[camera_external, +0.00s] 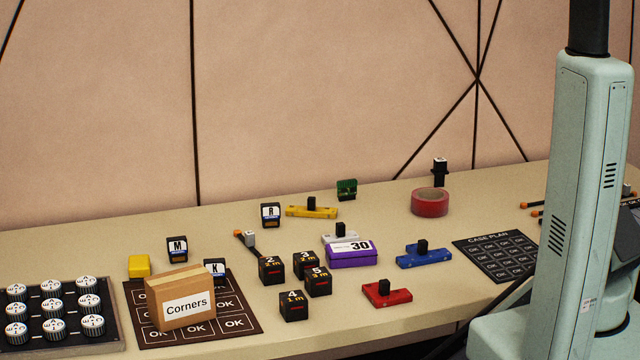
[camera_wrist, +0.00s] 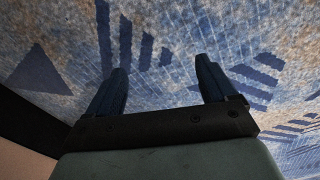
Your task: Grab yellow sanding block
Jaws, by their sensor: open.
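Two yellow things show in the external view, and I cannot tell for sure which is the sanding block. One is a long flat yellow bar with a black knob (camera_external: 311,211) on the table near the wall. The other is a small plain yellow block (camera_external: 139,266) at the left, behind the cardboard box. My gripper (camera_wrist: 162,65) shows only in the wrist view. Its two dark blue fingers are apart with nothing between them. It faces a blue patterned floor, away from both yellow things.
Similar knobbed bars in white (camera_external: 340,238), blue (camera_external: 424,255) and red (camera_external: 386,293) lie around a purple box (camera_external: 352,253). Several black numbered cubes (camera_external: 294,305) stand nearby. A "Corners" box (camera_external: 186,305) stands at the front left. Red tape (camera_external: 429,202) lies at the back right.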

